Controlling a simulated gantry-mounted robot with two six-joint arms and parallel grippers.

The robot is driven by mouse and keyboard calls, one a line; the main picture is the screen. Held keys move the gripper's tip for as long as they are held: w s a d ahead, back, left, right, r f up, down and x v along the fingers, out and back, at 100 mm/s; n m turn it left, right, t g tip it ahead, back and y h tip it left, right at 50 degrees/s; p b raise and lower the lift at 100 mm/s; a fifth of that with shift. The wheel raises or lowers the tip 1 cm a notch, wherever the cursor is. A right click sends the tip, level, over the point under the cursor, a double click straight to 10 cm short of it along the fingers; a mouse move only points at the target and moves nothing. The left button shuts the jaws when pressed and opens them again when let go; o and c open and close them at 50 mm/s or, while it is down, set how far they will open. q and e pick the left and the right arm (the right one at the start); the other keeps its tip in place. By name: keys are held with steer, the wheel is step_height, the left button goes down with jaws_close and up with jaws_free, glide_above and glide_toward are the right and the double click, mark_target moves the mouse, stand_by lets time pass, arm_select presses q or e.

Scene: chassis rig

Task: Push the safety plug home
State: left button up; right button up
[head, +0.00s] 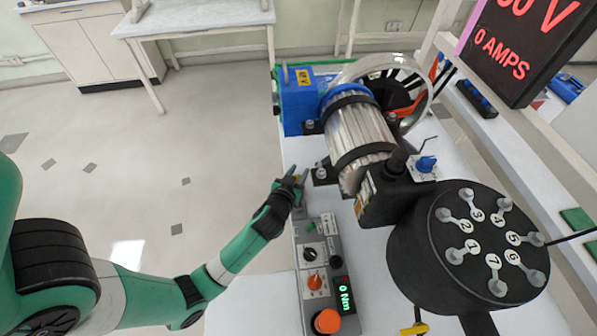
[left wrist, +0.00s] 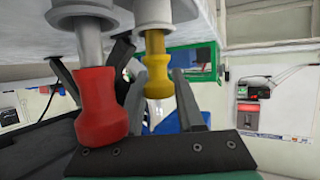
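My left gripper (head: 294,178) is at the far end of the grey control box, beside the ribbed motor. Its fingers are apart. A larger red knob (left wrist: 96,110) on a grey stem is nearer the camera, to the left, and covers part of the gripper. Neither knob is labelled, so I cannot tell which is the safety plug. My right gripper is not in view.
The control box (head: 311,233) has dials, an orange button (head: 327,321) and a green "0 Nm" display. A ribbed motor (head: 357,135) and a black drum (head: 468,247) with numbered bolts stand to the right. The red display (head: 514,42) reads 0 AMPS. The floor at left is clear.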

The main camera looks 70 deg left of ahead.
arm_select(q)
steer(key=o, duration=0.4)
steer(key=shift+f, duration=0.15)
steer(key=p+v, duration=0.5)
steer(key=v, duration=0.6)
steer(key=shift+s+d+r+p, duration=0.2)
steer(key=shift+r+p, duration=0.1)
steer(key=shift+p, duration=0.05)
